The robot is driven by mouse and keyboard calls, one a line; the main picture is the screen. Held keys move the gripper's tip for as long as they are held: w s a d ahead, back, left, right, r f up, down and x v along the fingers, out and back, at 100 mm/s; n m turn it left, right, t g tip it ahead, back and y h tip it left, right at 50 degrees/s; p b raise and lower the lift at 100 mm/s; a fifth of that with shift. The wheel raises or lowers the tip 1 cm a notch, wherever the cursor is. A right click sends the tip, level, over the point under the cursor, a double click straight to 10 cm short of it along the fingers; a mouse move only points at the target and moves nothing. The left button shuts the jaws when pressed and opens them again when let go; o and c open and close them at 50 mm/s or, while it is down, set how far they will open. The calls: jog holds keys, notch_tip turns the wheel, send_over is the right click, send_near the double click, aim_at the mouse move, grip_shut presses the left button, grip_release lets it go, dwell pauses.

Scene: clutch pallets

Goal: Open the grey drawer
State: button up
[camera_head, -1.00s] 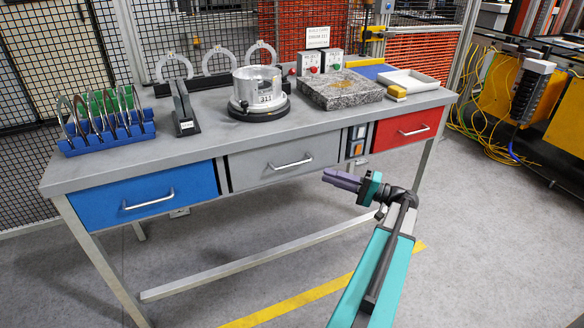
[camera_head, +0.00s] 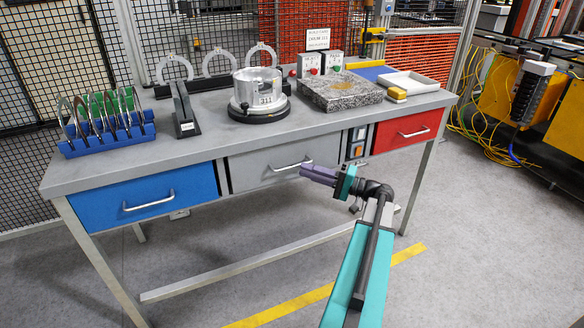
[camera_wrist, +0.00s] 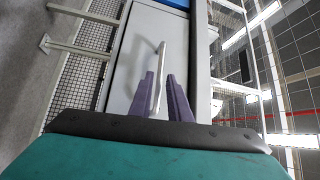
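The grey drawer (camera_head: 252,174) sits in the middle under the bench top, its front flush with the bench, and carries a silver bar handle (camera_head: 290,166). My gripper (camera_head: 304,172) is at the right end of this handle in the head view. In the wrist view the two purple fingers of my gripper (camera_wrist: 161,82) are apart, with the handle (camera_wrist: 161,62) showing in the gap between them and the grey drawer front (camera_wrist: 136,62) beyond. I cannot tell whether a finger touches the handle.
A blue drawer (camera_head: 150,196) is on the left and a red drawer (camera_head: 408,128) on the right. A small switch panel (camera_head: 356,143) is right of the grey drawer. The bench top (camera_head: 215,135) holds fixtures and a stone block (camera_head: 340,92). The floor in front is clear.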

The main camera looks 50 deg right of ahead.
aim_at(293, 166)
jog(key=shift+x, duration=2.9)
grip_shut()
jog(key=shift+a, duration=0.1)
